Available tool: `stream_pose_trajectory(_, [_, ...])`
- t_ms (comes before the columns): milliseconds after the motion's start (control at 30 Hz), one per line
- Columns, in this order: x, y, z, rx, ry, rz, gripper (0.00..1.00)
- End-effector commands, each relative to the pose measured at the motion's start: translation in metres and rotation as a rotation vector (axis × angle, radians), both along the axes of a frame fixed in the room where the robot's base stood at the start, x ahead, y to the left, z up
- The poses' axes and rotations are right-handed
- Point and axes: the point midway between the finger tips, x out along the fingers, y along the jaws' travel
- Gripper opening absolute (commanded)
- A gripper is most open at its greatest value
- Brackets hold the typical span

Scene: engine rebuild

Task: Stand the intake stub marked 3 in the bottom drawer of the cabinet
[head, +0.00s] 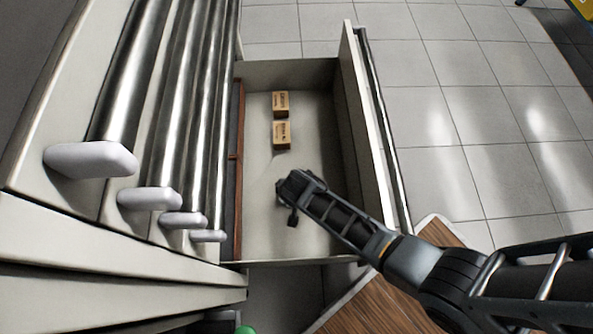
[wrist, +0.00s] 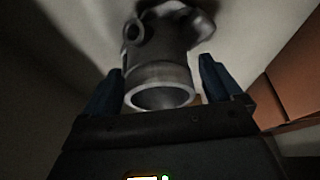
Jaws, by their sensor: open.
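The bottom drawer (head: 262,222) is pulled out from the cabinet (head: 45,240). My gripper (head: 288,190) reaches down into its near half. In the wrist view, the grey metal intake stub (wrist: 160,72) lies between the two fingers of my gripper (wrist: 162,85), which are open with space beside the stub. Its round open end faces the camera, a small side port shows at upper left, and its far flange appears to rest on the pale drawer floor. No mark 3 is readable. In the head view my gripper hides the stub.
Two small cardboard boxes (head: 281,134) (head: 280,103) sit in the far half of the drawer. The drawer's front wall (head: 365,140) is at right, a brown strip (head: 236,170) at left. A wooden surface (head: 370,305) lies below my arm.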

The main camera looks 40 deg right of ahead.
Motion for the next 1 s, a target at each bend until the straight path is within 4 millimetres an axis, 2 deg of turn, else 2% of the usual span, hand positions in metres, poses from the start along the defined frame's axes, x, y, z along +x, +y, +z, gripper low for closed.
stream_pose_trajectory(267, [0.0,0.0,0.006,0.0,0.0,0.0,0.92])
stream_pose_trajectory(367, [-0.005,0.004,0.02,0.001,-0.001,0.0,0.92])
stream_pose_trajectory(700, [-0.026,0.019,0.084,0.001,-0.001,0.002,0.92])
stream_pose_trajectory(833, [-0.032,0.024,0.101,0.0,-0.001,0.001,0.92])
stream_pose_trajectory(1000, [-0.037,0.027,0.112,0.0,0.0,0.001,0.92])
